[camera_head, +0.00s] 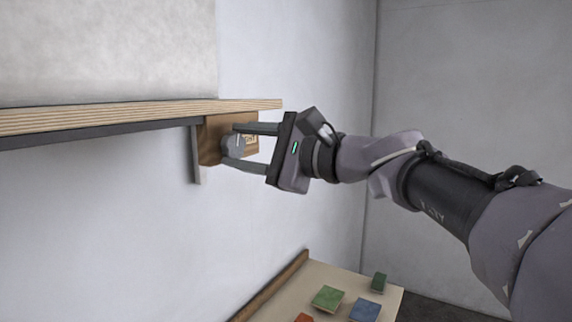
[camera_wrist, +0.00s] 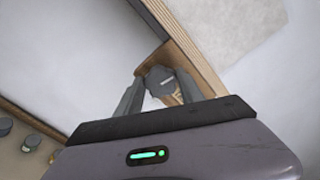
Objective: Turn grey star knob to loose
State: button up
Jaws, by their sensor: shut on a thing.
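The grey star knob (camera_head: 232,148) is on a brown wooden block (camera_head: 209,140) below the end of a plywood shelf. My gripper (camera_head: 240,147) reaches it from the right with one finger above and one below, shut on the knob. In the wrist view the grey knob (camera_wrist: 160,80) lies between the two fingers (camera_wrist: 156,96), with a pale line on its face. A pale label (camera_head: 250,140) with dark letters, partly hidden by the upper finger, is beside the knob.
The plywood shelf (camera_head: 130,112) runs just above my gripper. A grey bracket (camera_head: 197,155) hangs left of the block. Below, a table (camera_head: 290,292) carries green, blue and orange blocks. The space between shelf and table is clear.

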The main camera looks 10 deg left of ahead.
jog(key=shift+n+b, duration=0.95)
jog(key=shift+n, duration=0.15)
jog(key=o, duration=1)
jog(key=shift+c, duration=0.2)
jog(key=shift+o, duration=0.2)
jog(key=shift+w+a, duration=0.1)
jog(key=v, duration=1.7)
jog(key=shift+f, duration=0.1)
